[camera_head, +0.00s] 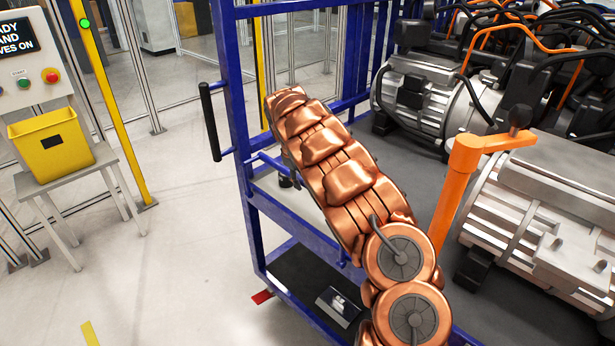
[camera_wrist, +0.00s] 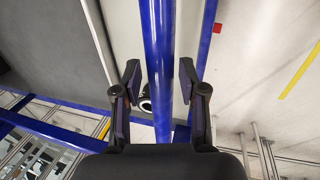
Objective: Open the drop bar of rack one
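The rack is a blue metal frame (camera_head: 236,110) in the head view. In the wrist view a blue bar (camera_wrist: 158,60) runs between the two fingers of my gripper (camera_wrist: 160,80). The fingers are open, one on each side of the bar, with a gap to each visible. I cannot tell how deep the bar sits between them. In the head view my copper-coloured arm hides most of my gripper and part of the rack's near side. A blue lower rail (camera_head: 290,217) shows left of the arm. I cannot tell for certain which bar is the drop bar.
Silver drive units (camera_head: 545,215) with black and orange cables stand on the rack's grey deck. An orange post (camera_head: 460,175) with a black knob rises beside my arm. A black handle (camera_head: 210,122) sticks out left. A stand with a yellow bin (camera_head: 52,145) is left; floor between is clear.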

